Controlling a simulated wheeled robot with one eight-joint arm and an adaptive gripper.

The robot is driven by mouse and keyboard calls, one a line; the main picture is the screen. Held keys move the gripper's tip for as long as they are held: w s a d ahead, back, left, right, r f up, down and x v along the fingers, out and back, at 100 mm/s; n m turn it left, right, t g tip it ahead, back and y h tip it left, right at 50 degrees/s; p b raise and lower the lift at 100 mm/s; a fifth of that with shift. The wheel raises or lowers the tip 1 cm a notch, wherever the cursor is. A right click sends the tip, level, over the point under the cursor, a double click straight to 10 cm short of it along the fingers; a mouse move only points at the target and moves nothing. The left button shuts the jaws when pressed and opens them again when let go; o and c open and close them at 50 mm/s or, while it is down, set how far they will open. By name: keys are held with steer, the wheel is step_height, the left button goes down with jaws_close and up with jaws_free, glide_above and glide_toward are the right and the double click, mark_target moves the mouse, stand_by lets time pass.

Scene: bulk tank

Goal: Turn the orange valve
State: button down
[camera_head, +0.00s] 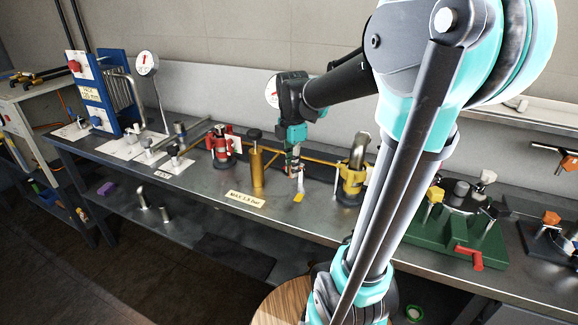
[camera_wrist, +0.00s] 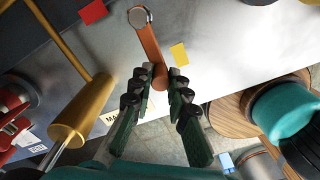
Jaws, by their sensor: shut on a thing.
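The orange valve lever (camera_wrist: 148,48) shows in the wrist view as a flat orange handle with a round silver end at its top. My gripper (camera_wrist: 157,76) has its two green fingers with black pads closed on the lower end of this handle, one on each side. In the head view my gripper (camera_head: 292,163) points down at the workbench, between a brass cylinder and a yellow fitting. The lever is mostly hidden there by the fingers.
The brass cylinder (camera_head: 257,168) stands close on the left, with a red fitting (camera_head: 222,147) beyond it. The yellow fitting (camera_head: 352,184) stands on the right. A brass pipe (camera_head: 322,161) runs behind. A "MAX" label (camera_head: 245,198) lies at the bench front.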

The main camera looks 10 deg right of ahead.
steer(key=shift+s+d+n, duration=0.1)
steer(key=shift+d+n, duration=0.05)
steer(key=shift+n, duration=0.15)
stand_by(0.4)
steer(key=c, duration=1.4)
jaws_free()
steer(key=shift+c, duration=0.2)
steer(key=shift+r, duration=0.1)
step_height(320, 180, up, 12)
